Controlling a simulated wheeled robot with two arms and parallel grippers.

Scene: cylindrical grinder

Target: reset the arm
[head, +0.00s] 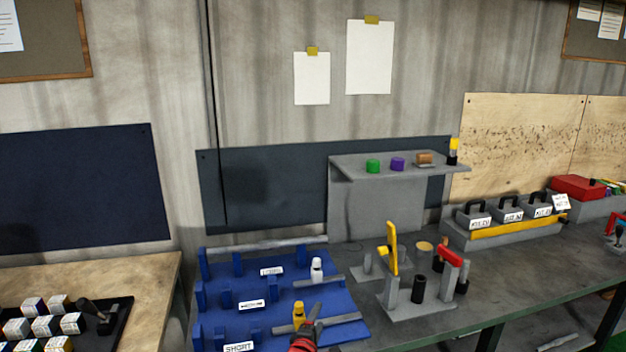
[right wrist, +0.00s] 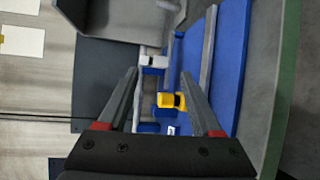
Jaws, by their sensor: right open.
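My right gripper (head: 309,332) is at the bottom middle of the head view, over the front right part of the blue rack. In the right wrist view my right gripper (right wrist: 168,103) is open, its two fingers apart with nothing held between them. A yellow-topped piece (right wrist: 171,101) shows beyond the fingers, and it also shows in the head view (head: 299,313) just left of the gripper. Whether the fingers stand around it or short of it, I cannot tell. My left gripper is not in view.
The blue rack (head: 228,310) carries labelled rows and grey bars. A white-capped piece (head: 316,268) stands on it. To the right are a grey fixture (head: 420,312) with a yellow lever and a grey shelf (head: 368,162) with small coloured parts. A black tray (head: 112,338) lies at left.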

